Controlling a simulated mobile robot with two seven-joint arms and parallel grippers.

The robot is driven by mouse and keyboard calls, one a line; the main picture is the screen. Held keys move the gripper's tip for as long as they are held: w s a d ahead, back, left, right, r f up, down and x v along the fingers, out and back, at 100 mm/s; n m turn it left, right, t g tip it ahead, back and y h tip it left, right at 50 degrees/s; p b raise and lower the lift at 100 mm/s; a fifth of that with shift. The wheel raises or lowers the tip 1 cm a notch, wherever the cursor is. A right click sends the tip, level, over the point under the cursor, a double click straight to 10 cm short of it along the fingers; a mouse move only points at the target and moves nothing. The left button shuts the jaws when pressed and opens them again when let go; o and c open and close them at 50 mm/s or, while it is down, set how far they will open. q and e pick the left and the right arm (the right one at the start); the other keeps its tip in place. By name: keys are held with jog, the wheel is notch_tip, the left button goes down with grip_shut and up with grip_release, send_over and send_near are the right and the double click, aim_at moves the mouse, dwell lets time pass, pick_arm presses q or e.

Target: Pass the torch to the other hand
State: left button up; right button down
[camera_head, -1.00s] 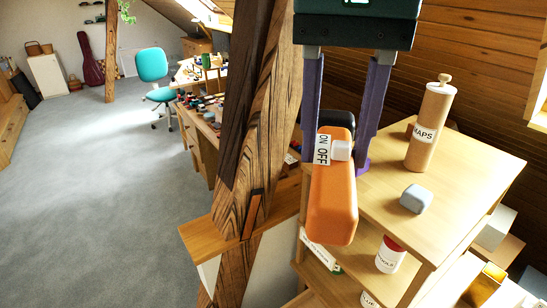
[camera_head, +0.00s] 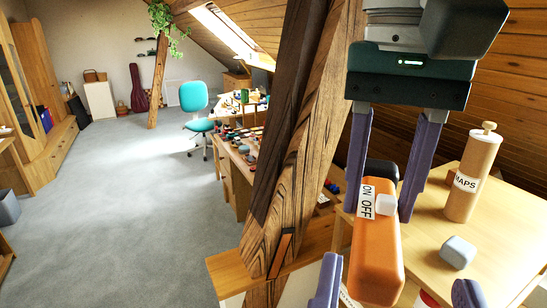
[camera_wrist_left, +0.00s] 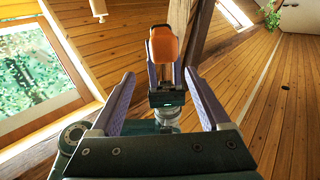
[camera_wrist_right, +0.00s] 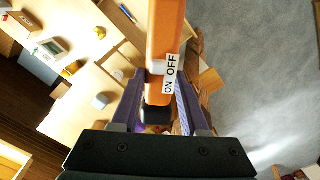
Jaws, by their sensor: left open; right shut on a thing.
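The torch (camera_head: 376,262) is orange with a black end and an ON/OFF label (camera_head: 367,201) beside a pale switch. My right gripper (camera_head: 380,208) comes down from above and is shut on the torch near the switch and black end. The orange end sticks out towards the head camera. My left gripper (camera_head: 397,280) is open at the bottom edge, its fingers apart on either side below the orange end. In the left wrist view the torch (camera_wrist_left: 164,46) shows end-on beyond and between the open fingers, apart from them. The right wrist view shows the torch (camera_wrist_right: 165,35) between the right fingers.
A timber post (camera_head: 312,130) stands just left of the torch. A teal chair (camera_head: 194,97) and open grey floor (camera_head: 120,190) lie at the left.

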aim_at(389, 209)
pick_arm(q)
jog(key=x, duration=0.7)
jog(key=shift+w, duration=0.25)
jog(key=shift+c, duration=0.3)
grip_shut()
pick_arm(e)
jog(key=shift+c, duration=1.7)
grip_release()
